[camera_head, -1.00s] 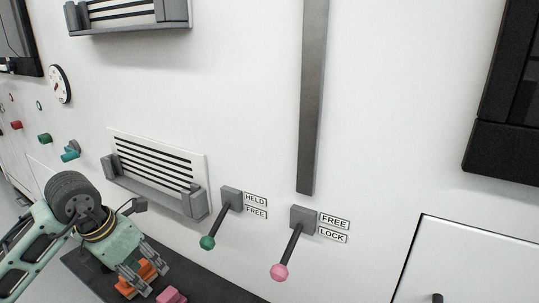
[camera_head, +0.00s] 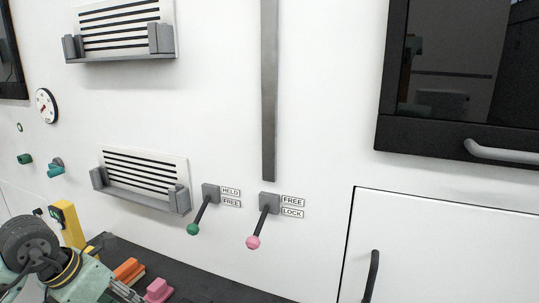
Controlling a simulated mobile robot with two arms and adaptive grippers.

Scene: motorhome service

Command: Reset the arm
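My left gripper (camera_head: 122,292) is at the bottom left and cut off by the lower edge, so I cannot tell whether it is open or shut. My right gripper is out of view. On the white wall, a lever with a green knob (camera_head: 193,229) hangs down and left from its grey block, beside labels HELD (camera_head: 230,191) and FREE (camera_head: 231,202). To its right, a lever with a pink knob (camera_head: 253,242) hangs down beside labels FREE (camera_head: 293,201) and LOCK (camera_head: 292,212). My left gripper is below and left of both levers, touching neither.
A dark shelf (camera_head: 205,287) below holds an orange block (camera_head: 129,270) and a pink block (camera_head: 158,290). A yellow piece (camera_head: 69,224) stands behind my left arm. Slatted vents with grey brackets (camera_head: 143,180), a gauge (camera_head: 46,105) and a vertical grey bar (camera_head: 269,90) are on the wall.

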